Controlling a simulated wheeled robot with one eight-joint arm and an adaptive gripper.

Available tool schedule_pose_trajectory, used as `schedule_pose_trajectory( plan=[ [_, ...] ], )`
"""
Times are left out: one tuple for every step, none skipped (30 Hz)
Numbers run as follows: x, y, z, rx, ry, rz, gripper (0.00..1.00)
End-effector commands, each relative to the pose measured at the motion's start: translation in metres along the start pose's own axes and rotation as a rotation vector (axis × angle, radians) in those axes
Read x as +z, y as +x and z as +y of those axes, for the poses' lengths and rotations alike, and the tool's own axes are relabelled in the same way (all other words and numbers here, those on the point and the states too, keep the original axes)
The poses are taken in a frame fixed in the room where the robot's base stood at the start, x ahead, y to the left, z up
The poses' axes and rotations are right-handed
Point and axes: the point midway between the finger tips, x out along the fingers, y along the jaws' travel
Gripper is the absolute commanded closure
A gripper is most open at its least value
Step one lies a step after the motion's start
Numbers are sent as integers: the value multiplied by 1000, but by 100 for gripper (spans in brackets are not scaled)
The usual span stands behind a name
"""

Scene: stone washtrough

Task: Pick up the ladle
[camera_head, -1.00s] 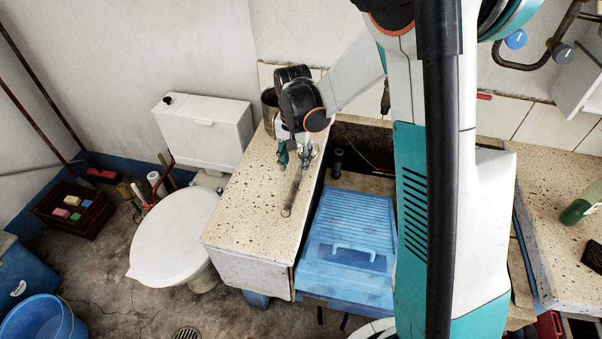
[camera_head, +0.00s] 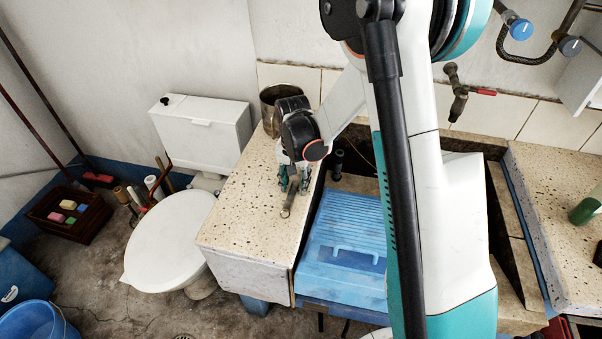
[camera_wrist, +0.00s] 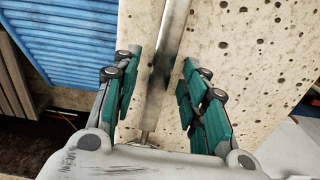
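The ladle (camera_head: 287,208) lies on the speckled stone counter (camera_head: 240,217) left of the sink; only the near end of its metal handle shows in the head view. In the wrist view the handle (camera_wrist: 170,40) runs between the fingers of my gripper (camera_wrist: 155,93), with a gap on both sides. My gripper (camera_head: 293,187) is open, pointing down over the handle near the counter's right edge. The ladle's bowl is hidden behind my gripper in the head view and mostly out of sight in the wrist view.
A metal pot (camera_head: 271,122) stands at the counter's back, behind my gripper. A blue ribbed board (camera_head: 345,235) lies over the sink, right of the counter. A toilet (camera_head: 170,235) stands to the left. The counter's front part is clear.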

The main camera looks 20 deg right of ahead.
Motion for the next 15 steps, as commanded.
schedule_pose_trajectory(
  plan=[
    [0, -1, 0, 0, 0, 0, 60],
    [0, -1, 0, 0, 0, 0, 62],
    [0, -1, 0, 0, 0, 0, 71],
    [0, -1, 0, 0, 0, 0, 78],
    [0, -1, 0, 0, 0, 0, 85],
    [0, -1, 0, 0, 0, 0, 94],
    [0, -1, 0, 0, 0, 0, 100],
    [0, -1, 0, 0, 0, 0, 100],
    [0, -1, 0, 0, 0, 0, 100],
    [0, -1, 0, 0, 0, 0, 100],
    [0, -1, 0, 0, 0, 0, 100],
    [0, -1, 0, 0, 0, 0, 100],
    [0, -1, 0, 0, 0, 0, 100],
    [0, -1, 0, 0, 0, 0, 100],
    [0, -1, 0, 0, 0, 0, 100]
  ],
)
